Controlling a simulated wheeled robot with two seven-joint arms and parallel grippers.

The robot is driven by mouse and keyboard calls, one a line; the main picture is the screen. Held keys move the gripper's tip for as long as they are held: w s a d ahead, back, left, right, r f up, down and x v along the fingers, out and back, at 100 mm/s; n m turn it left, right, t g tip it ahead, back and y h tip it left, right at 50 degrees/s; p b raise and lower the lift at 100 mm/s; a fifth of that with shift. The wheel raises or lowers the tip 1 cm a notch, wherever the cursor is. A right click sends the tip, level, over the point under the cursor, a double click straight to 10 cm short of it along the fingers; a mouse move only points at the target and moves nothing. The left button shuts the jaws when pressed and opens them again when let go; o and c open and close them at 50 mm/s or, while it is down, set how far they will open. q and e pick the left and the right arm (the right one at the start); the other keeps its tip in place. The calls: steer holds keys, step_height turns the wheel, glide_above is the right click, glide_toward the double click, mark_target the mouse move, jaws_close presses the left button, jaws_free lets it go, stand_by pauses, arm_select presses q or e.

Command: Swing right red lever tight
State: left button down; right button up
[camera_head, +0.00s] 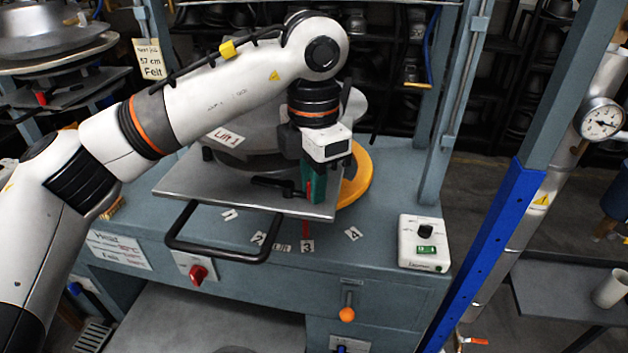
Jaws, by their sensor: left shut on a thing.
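My left gripper (315,184) reaches down from the end of the white arm to the right front corner of the grey metal plate (190,184) of the press. It is shut at the right red lever (298,192), of which a little red shows beside the green fingers. A black clamp handle (270,183) points left from it, lying low over the plate. The fingers and wrist hide most of the lever, so its exact angle is hard to tell. My right gripper is not in view.
A black loop handle (222,252) sticks out in front of the plate. A yellow-orange ring (357,178) is behind the gripper. A white control box (424,243) stands on the bench at right.

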mark_target(295, 213)
arm_select(q)
steer(key=shift+s+a+f+m+b, duration=0.1)
steer(key=shift+s+m+b, duration=0.1)
steer(key=shift+m+b, duration=0.3)
steer(key=shift+s+a+f+m+b, duration=0.1)
steer(key=shift+s+m+b, duration=0.05)
steer(key=shift+m, duration=0.55)
steer(key=m, duration=0.2)
steer(key=b, duration=0.1)
steer(key=shift+s+a+r+m, duration=0.1)
steer(key=shift+s+a+m, duration=0.15)
steer(key=shift+s+m, duration=0.15)
steer(key=m, duration=0.1)
steer(key=m+b, duration=0.1)
steer(key=m, duration=0.1)
steer(key=shift+s+a, duration=0.35)
steer(key=shift+a, duration=0.05)
steer(key=shift+s+a+r+m+b, duration=0.1)
steer(key=shift+a+m+b, duration=0.15)
steer(key=shift+m, duration=0.55)
steer(key=shift+s+a+m+b, duration=0.1)
steer(key=shift+a+m+b, duration=0.1)
steer(key=shift+m, duration=0.6)
steer(key=c, duration=1.3)
jaws_free()
steer(key=shift+r, duration=0.1)
